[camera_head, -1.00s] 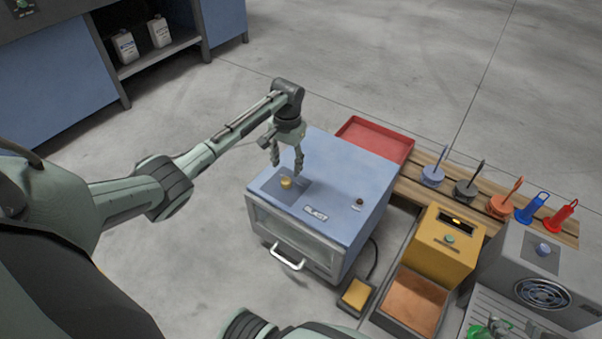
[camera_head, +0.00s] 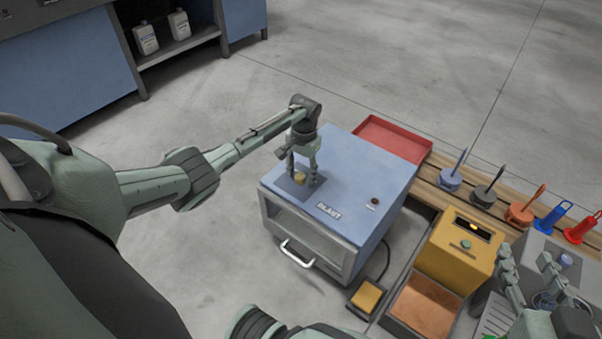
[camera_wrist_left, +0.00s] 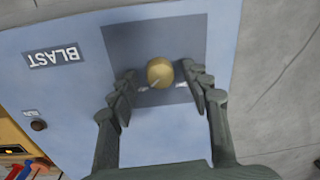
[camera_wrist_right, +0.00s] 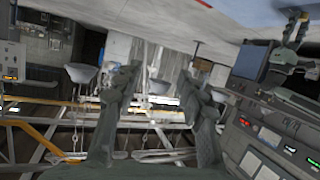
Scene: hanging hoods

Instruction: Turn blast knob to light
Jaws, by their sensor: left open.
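The blast knob (camera_head: 299,178) is a round yellow knob on a dark grey square plate (camera_head: 284,186) on top of the blue blast cabinet (camera_head: 345,174). My left gripper (camera_head: 303,171) is open over the knob, pointing down at it. In the left wrist view the knob (camera_wrist_left: 160,73) sits between the spread fingers (camera_wrist_left: 161,84), with a gap visible on each side. Small pale marks show beside it, too small to read. The BLAST label (camera_wrist_left: 53,56) is upside down there. My right gripper (camera_head: 527,256) is open at the lower right, its fingers apart in its wrist view (camera_wrist_right: 157,82).
A small dark button (camera_head: 374,201) is on the cabinet top, and a handle (camera_head: 297,254) is on its front. A red tray (camera_head: 394,139) lies behind. A yellow box (camera_head: 452,262), a yellow pedal (camera_head: 367,297) and a grey fan unit (camera_head: 537,243) stand to the right.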

